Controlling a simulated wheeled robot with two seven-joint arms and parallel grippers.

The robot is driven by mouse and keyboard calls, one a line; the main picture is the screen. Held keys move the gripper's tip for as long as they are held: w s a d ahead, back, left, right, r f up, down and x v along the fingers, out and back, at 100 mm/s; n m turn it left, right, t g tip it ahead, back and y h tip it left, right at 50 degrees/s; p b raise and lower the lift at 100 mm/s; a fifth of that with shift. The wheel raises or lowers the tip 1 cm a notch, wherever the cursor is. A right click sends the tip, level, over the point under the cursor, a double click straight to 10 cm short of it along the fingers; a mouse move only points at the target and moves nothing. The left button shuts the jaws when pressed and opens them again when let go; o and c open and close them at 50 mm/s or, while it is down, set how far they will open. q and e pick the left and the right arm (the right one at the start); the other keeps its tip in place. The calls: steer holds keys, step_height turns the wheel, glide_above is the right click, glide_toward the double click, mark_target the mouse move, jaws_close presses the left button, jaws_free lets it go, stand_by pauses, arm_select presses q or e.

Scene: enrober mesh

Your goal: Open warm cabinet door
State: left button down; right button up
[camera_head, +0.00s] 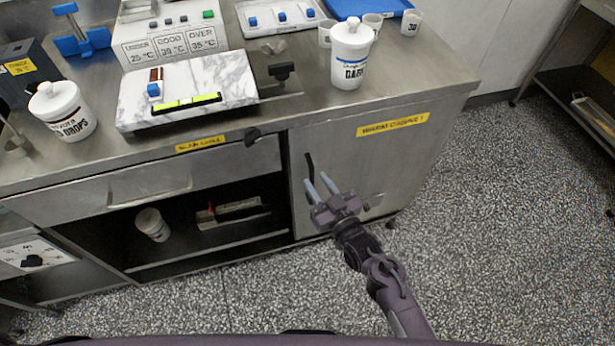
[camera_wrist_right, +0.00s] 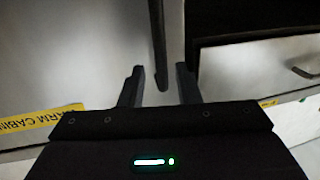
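The warm cabinet door (camera_head: 345,155) is a grey metal panel at the right of the counter front, under a yellow label (camera_head: 393,125). It looks shut. Its dark upright handle (camera_head: 310,168) is near the door's left edge. My right gripper (camera_head: 318,181) is in front of the door, by the handle's lower end, with its two fingers apart. In the right wrist view, the handle (camera_wrist_right: 158,45) comes down from the top, and its end shows between the open fingertips (camera_wrist_right: 160,82). I see no contact; the depth between them is unclear. My left gripper is not in view.
Left of the door are a drawer (camera_head: 150,184) and an open dark shelf with a white cup (camera_head: 152,224). The counter holds a marble slab (camera_head: 220,75), a white DARK tub (camera_head: 351,55) and a DROPS tub (camera_head: 63,110). Speckled floor (camera_head: 500,220) right of the cabinet is clear.

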mark_target(313, 177)
steer(key=shift+x, duration=1.8)
jaws_close()
